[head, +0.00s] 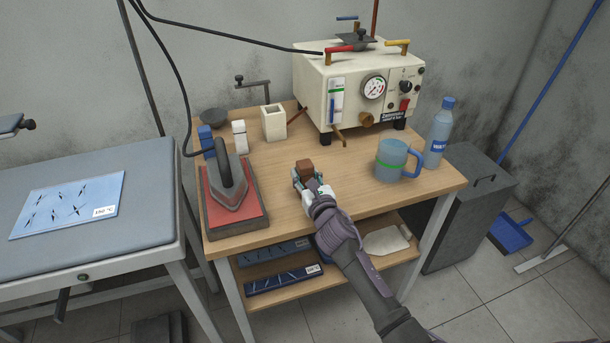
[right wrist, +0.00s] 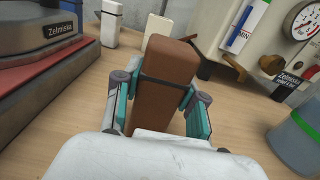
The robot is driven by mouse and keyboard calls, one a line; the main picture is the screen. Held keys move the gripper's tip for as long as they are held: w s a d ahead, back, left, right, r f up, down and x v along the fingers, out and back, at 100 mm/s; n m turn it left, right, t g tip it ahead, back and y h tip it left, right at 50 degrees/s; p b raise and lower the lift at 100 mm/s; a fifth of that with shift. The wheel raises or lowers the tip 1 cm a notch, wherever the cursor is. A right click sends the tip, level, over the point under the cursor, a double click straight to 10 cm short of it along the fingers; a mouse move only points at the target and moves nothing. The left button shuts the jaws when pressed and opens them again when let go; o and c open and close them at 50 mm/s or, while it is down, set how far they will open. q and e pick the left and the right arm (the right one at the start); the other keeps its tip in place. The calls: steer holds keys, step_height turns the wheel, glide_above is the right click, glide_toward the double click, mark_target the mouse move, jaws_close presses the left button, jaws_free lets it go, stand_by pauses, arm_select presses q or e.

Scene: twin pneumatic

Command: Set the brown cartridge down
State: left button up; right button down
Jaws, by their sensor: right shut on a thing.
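The brown cartridge (right wrist: 164,80) is a tall block with a dark band, held between the fingers of my right gripper (right wrist: 158,105) in the right wrist view. In the head view the brown cartridge (head: 305,168) shows as a small brown block at the tip of my right gripper (head: 308,181), over the middle of the wooden table (head: 270,222). The gripper is shut on it. I cannot tell whether its bottom touches the tabletop, since the gripper hides it. My left gripper is not in view.
An iron (head: 229,185) on a red pad stands to the left. A white cartridge (head: 239,137) and a cream holder (head: 273,122) stand behind. A machine (head: 345,85) with a gauge is at the back right. A blue mug (head: 391,160) and bottle (head: 438,133) stand right. Bare wood surrounds the gripper.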

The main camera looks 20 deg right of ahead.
steer(key=c, duration=1.1)
jaws_free()
steer(key=shift+f, duration=0.2)
steer(key=o, duration=0.4)
steer(key=shift+o, duration=0.2)
steer(key=shift+r, duration=0.1)
steer(key=shift+r, duration=0.2)
steer(key=shift+s+f, duration=0.1)
steer(key=shift+s, duration=0.2)
steer(key=s, duration=1.1)
steer(key=shift+s+d, duration=0.2)
